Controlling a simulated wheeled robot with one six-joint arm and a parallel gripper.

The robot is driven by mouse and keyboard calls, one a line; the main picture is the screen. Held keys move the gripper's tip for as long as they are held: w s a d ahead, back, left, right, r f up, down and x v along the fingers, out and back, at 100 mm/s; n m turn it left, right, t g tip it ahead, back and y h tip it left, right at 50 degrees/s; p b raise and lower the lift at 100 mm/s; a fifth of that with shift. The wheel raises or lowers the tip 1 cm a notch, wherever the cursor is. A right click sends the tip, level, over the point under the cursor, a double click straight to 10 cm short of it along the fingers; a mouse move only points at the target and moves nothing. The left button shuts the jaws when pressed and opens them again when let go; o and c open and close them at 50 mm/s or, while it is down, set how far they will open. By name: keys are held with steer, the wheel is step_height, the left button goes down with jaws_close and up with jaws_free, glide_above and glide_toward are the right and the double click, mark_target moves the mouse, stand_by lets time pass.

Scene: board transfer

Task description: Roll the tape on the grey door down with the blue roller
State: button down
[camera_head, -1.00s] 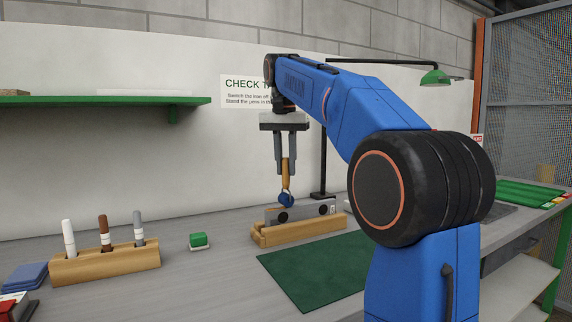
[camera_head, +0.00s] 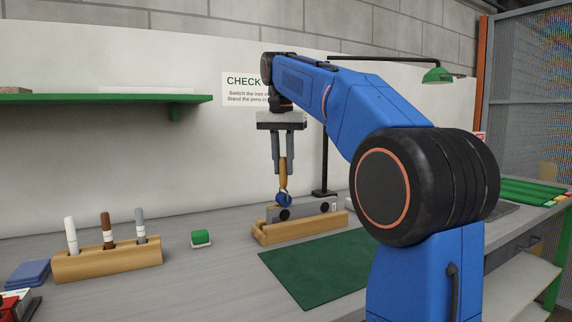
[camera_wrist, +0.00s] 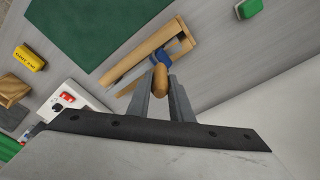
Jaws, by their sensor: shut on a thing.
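My gripper (camera_head: 283,170) points down and is shut on the orange-brown handle of the blue roller (camera_head: 284,200). In the wrist view, my gripper (camera_wrist: 160,82) holds the handle end-on, and the roller's blue wheel (camera_wrist: 177,58) shows beyond it. The roller is at the left end of the grey door (camera_head: 318,209), at its upper edge. I cannot tell whether it touches. The door stands in a wooden holder (camera_head: 300,232) and has dark round spots on its face. The tape cannot be made out clearly.
A green mat (camera_head: 315,268) lies in front of the holder. A wooden block with several pens (camera_head: 110,260) and a green-topped eraser (camera_head: 201,238) stand to the left. A green lamp (camera_head: 436,75) reaches over from behind. A green shelf (camera_head: 110,98) is on the wall.

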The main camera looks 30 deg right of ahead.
steer(key=shift+a, duration=1.85)
steer(key=shift+d, duration=0.1)
